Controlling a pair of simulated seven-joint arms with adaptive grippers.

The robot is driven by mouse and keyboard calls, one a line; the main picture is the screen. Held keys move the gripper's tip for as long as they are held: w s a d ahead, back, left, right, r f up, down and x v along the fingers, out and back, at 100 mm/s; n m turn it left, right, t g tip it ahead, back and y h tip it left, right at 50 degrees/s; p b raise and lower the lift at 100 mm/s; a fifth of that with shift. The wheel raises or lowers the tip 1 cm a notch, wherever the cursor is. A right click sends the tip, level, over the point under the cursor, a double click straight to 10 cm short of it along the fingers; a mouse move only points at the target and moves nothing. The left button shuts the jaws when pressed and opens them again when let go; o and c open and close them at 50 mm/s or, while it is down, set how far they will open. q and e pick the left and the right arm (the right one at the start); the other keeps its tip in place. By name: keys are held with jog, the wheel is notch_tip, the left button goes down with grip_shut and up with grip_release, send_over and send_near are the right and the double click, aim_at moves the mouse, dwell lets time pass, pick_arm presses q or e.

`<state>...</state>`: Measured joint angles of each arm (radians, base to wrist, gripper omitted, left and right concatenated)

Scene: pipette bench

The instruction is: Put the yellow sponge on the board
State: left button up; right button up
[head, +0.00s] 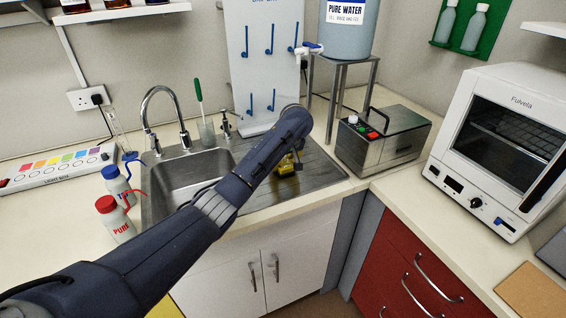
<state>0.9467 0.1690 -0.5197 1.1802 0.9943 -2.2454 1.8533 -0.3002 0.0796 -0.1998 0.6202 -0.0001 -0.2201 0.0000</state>
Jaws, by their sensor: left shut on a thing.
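My left arm reaches in from the lower left across the sink. Its gripper (294,160) is over the ribbed steel draining board (321,172), to the right of the sink bowl. The left gripper is shut on the yellow sponge (285,168), which shows as a small yellow patch below the wrist. The wrist and fingers hide part of the sponge. I cannot tell whether its underside touches the board. My right gripper is not in view.
The sink bowl (186,180) and tap (160,106) are left of the gripper. A white peg board (262,50) stands behind. A steel water bath (383,140) and a metal stand (343,62) with a water tank (350,35) are to the right. Bottles (114,219) stand front left.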

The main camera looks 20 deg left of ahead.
pick_arm(q)
jog(key=shift+f, duration=0.1)
jog(key=o, duration=1)
jog(key=shift+c, duration=0.2)
jog(key=v, duration=1)
jog(key=shift+d, duration=0.1)
jog(key=shift+v, duration=1.15)
